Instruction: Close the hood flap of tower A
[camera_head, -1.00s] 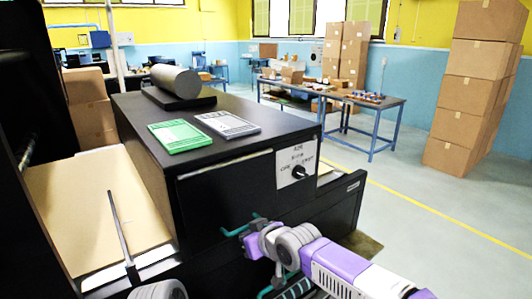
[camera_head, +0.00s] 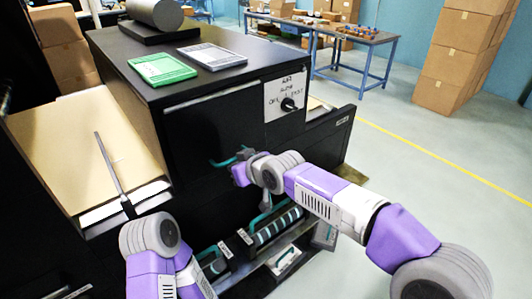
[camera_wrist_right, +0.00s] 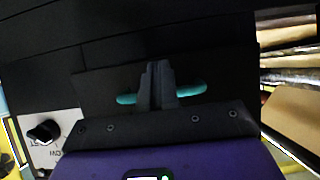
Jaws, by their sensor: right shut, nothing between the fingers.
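The black tower (camera_head: 125,75) stands left of centre in the head view. Its front carries a black flap (camera_head: 195,125) with a teal bar handle (camera_head: 222,162). A thin pale line runs along the flap's top edge; I cannot tell if the flap is fully shut. My right gripper (camera_head: 240,172) is at the handle. In the right wrist view, the gripper's fingers (camera_wrist_right: 157,85) are together in front of the teal handle (camera_wrist_right: 190,88), which shows on both sides of them. Nothing is held. Only my left arm's links show at lower left; its gripper is out of view.
A white panel with a black knob (camera_head: 287,103) is right of the flap. Green (camera_head: 162,69) and grey (camera_head: 212,55) cards and a dark roll (camera_head: 155,13) lie on top. Brown paper (camera_head: 85,145) lies at left. A striped roller (camera_head: 275,226) sits below. Floor at right is clear.

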